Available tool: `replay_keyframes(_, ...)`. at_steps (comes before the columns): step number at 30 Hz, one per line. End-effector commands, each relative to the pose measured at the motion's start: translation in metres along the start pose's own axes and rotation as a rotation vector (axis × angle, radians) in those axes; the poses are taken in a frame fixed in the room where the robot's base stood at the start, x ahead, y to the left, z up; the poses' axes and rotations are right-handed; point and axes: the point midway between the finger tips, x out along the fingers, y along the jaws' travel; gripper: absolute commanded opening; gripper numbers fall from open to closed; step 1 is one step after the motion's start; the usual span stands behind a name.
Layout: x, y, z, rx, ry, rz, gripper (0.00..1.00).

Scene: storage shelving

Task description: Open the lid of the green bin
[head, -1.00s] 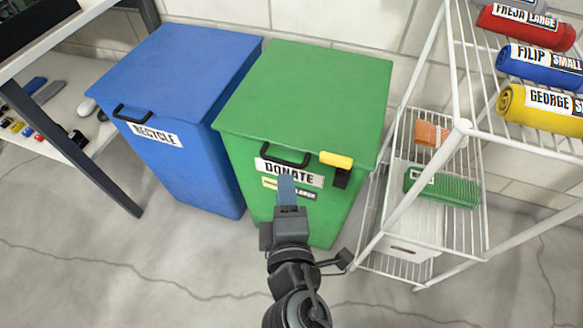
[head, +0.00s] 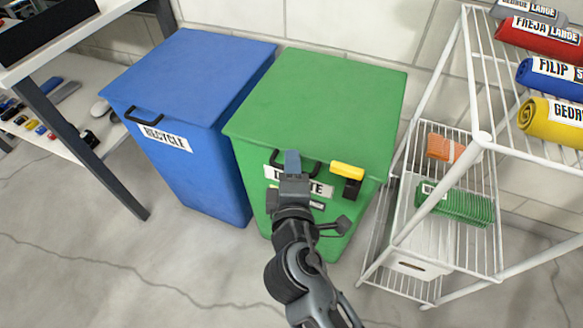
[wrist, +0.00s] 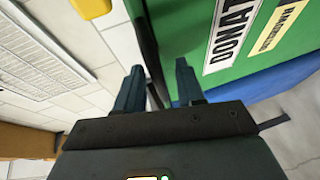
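The green bin (head: 250,185) has a flat green lid (head: 325,105), which lies shut. A black handle (head: 311,166) sits at its front edge, partly hidden by my gripper. My gripper (head: 292,158) is at the handle, over the DONATE label (head: 322,189). In the wrist view my gripper's (wrist: 159,68) two fingers stand apart. A dark bar (wrist: 147,45), which looks like the handle, runs between them. I cannot tell whether they touch it. The label also shows in the wrist view (wrist: 231,35).
A yellow and black piece (head: 347,172) sits at the lid's front edge, right of the handle. A blue recycle bin (head: 190,75) stands close on the left. A white wire rack (head: 482,139) with rolled cloths stands on the right. A wall is behind.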

Motion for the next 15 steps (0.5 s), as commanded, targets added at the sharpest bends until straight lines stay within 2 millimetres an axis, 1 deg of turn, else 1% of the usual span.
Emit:
replay_keyframes(2, -0.0002, -0.0001, 0.0, 0.0, 0.0, 0.0, 0.36)
replay_keyframes(13, -0.0003, -0.0002, 0.0001, 0.0, 0.0, 0.0, 0.01)
replay_keyframes(15, -0.0003, -0.0002, 0.0001, 0.0, 0.0, 0.0, 0.0)
